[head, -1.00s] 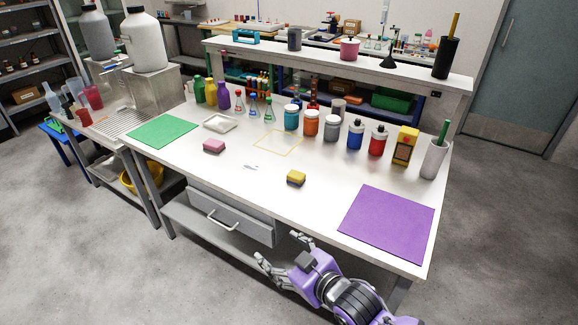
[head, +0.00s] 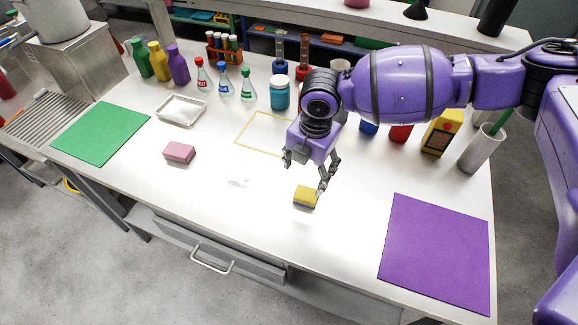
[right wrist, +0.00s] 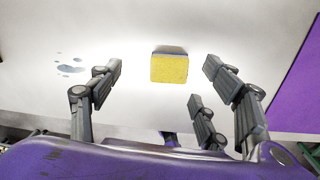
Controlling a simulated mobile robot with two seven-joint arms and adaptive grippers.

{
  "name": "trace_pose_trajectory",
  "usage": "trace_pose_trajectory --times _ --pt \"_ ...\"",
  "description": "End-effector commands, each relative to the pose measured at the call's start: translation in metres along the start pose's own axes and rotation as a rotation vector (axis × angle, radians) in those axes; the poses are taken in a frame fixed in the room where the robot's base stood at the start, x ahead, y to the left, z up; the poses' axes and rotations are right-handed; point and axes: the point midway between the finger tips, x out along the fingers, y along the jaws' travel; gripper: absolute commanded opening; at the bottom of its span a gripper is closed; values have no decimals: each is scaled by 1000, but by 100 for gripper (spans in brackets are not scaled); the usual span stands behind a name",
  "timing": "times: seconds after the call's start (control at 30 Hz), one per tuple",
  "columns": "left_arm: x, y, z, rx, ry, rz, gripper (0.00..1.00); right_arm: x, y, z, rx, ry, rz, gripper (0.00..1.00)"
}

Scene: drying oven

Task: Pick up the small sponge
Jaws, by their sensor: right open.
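A small yellow sponge (head: 305,196) with a dark side lies on the white table, left of the purple mat. It also shows in the right wrist view (right wrist: 169,68), centred between the fingers and beyond their tips. A pink sponge (head: 179,152) lies further left on the table. My right gripper (head: 305,174) is open and empty, pointing down just above and behind the yellow sponge. My left gripper is not in view.
A purple mat (head: 436,252) lies at right and a green mat (head: 100,133) at left. A white tray (head: 181,110), a yellow outline (head: 244,141) and a small puddle (head: 238,183) are on the table. Bottles, flasks and jars line the back.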

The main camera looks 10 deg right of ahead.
Motion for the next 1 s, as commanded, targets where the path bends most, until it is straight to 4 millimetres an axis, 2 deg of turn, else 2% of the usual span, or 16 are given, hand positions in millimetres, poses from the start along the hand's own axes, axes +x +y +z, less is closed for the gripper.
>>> trace_pose_trajectory --times 0.03,0.1,0.2,0.4,0.5,0.8,1.0 --pt "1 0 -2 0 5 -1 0 1 -11 -7 -56 26 -45 70" --pt "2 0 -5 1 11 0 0 0 -19 -10 -120 42 -78 70" --pt "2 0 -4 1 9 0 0 2 -21 -9 -169 41 -89 70" --pt "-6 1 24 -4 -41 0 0 23 -21 -10 -178 41 -85 70" --pt "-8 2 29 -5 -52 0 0 34 -20 -12 -178 41 -84 70" --pt "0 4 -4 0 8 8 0 74 -19 -16 -175 40 -82 70" --pt "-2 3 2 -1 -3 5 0 77 -19 -16 -175 39 -81 70"
